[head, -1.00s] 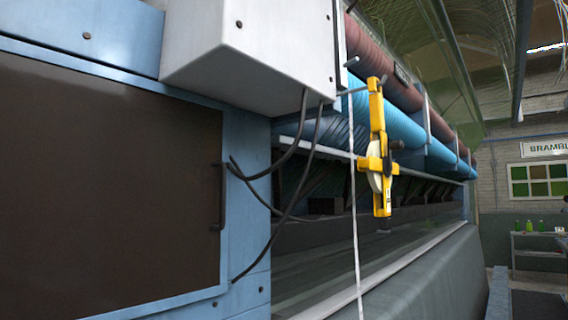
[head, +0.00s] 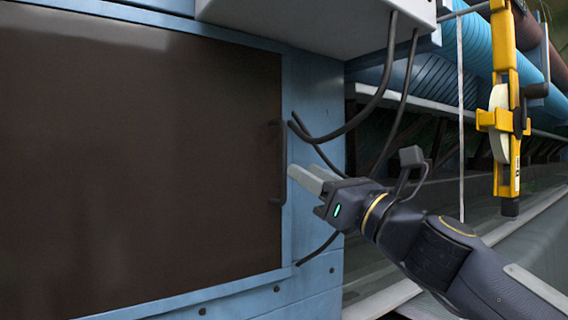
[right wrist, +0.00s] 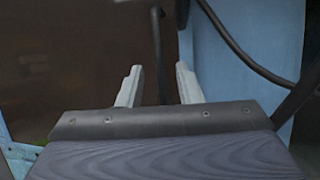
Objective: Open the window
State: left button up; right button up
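The window (head: 140,160) is a dark brown, flat panel set in a blue frame, at the left of the head view. It looks shut. A dark upright bar handle (head: 281,140) is on its right edge. My right gripper (head: 303,176) is just right of the handle, with its pale fingers pointing at it. In the right wrist view, the two fingers (right wrist: 158,68) are apart and empty. The handle (right wrist: 159,45) shows upright between and beyond their tips. I cannot tell whether it is between the fingers in depth. My left gripper is not in view.
Black cables (head: 385,85) hang from a grey box (head: 310,35) above and beside my right gripper. A yellow tape reel (head: 505,120) hangs at the right near blue rollers (head: 480,45). The space before the window is clear.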

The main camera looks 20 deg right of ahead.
aim_at(286, 161)
jog(key=p+x, duration=0.1)
jog(key=x, duration=0.5)
jog(key=shift+w+a+r+p, duration=0.1)
jog(key=shift+w+a+p, duration=0.1)
jog(key=shift+w+p, duration=0.15)
jog(key=shift+s, duration=0.1)
grip_shut()
